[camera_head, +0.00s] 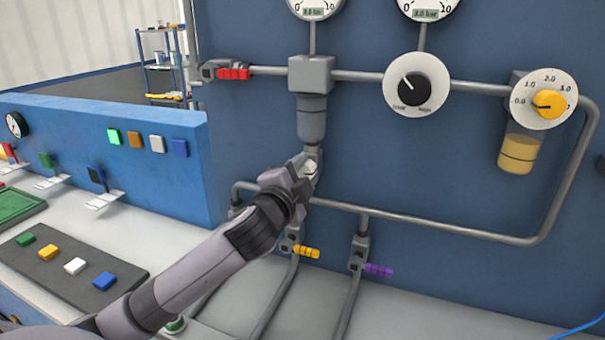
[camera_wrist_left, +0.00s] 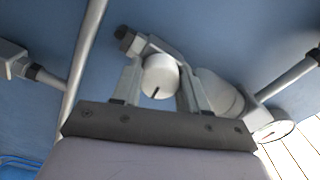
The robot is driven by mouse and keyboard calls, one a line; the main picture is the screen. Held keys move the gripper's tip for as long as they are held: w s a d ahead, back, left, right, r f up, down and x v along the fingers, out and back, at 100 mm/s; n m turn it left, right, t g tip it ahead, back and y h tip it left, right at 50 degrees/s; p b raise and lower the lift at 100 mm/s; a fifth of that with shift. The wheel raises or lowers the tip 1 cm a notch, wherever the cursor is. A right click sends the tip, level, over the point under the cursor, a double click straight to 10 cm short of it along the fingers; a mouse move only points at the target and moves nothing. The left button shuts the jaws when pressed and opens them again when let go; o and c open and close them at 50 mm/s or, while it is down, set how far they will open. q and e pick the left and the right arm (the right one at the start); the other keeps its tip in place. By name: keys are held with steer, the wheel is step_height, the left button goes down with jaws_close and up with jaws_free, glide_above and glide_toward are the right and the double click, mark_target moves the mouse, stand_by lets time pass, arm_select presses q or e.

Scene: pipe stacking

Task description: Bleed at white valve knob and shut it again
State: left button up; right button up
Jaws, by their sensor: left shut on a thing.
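The white valve knob (camera_wrist_left: 160,78) sits below the grey filter bowl (camera_head: 311,122) on the blue panel. In the left wrist view it is a white round cap with a dark line on its face. My left gripper (camera_wrist_left: 160,88) has one finger on each side of the knob and is shut on it. In the head view my left gripper (camera_head: 308,168) reaches up to the knob from the lower left and covers most of it; only a small pale part shows. My right gripper is in neither view.
Close by are a red-handled valve (camera_head: 233,73), a black-knob dial (camera_head: 414,89), a yellow-knob dial (camera_head: 549,101), and yellow (camera_head: 307,252) and purple (camera_head: 378,270) valve handles. Grey pipes (camera_head: 430,225) run around the knob. A blue console (camera_head: 165,185) stands left.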

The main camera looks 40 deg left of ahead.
arm_select(q)
steer(key=shift+f+m, duration=0.2)
steer(key=shift+m, duration=0.6)
steer(key=o, duration=1.1)
steer(key=shift+c, duration=0.2)
steer(key=shift+a+r, duration=0.1)
steer(key=shift+s, duration=0.15)
steer(key=b+v, duration=0.1)
steer(key=v, duration=0.6)
